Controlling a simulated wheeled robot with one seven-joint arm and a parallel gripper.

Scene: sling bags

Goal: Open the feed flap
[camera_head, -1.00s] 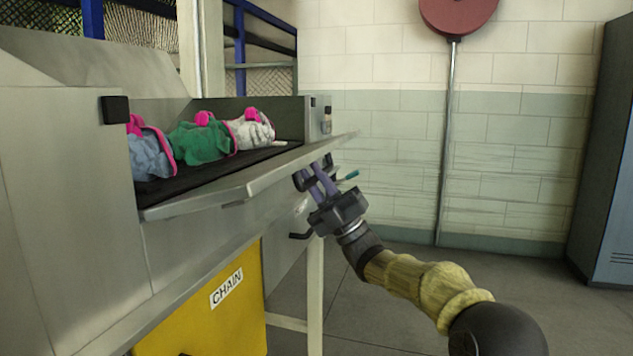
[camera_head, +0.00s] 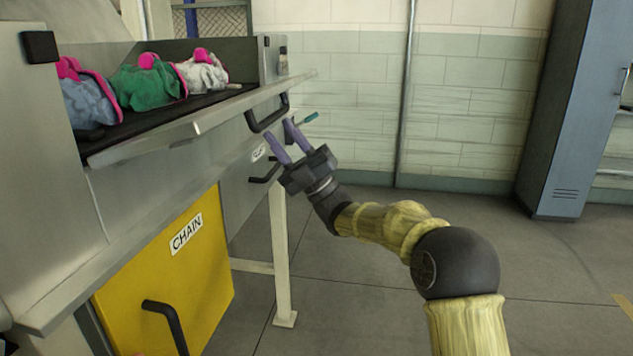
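The feed flap (camera_head: 195,125) is a long steel panel along the front of the machine's trough. It leans outward, and the black belt and bags show behind it. A black bar handle (camera_head: 267,116) is on its outer side near the far end. My gripper (camera_head: 280,128) is in front of and just below this handle. Its two purple fingers are spread apart with nothing visible between them. The fingertips appear close to the handle but not closed around it; the exact gap in depth cannot be told.
Blue, green (camera_head: 147,88) and white (camera_head: 202,72) bags with pink trim lie on the belt. A yellow CHAIN panel (camera_head: 180,270) and a smaller dark handle (camera_head: 264,173) are below. A white leg (camera_head: 280,255) stands underneath. The floor (camera_head: 400,270) is clear towards the blue cabinet (camera_head: 560,120).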

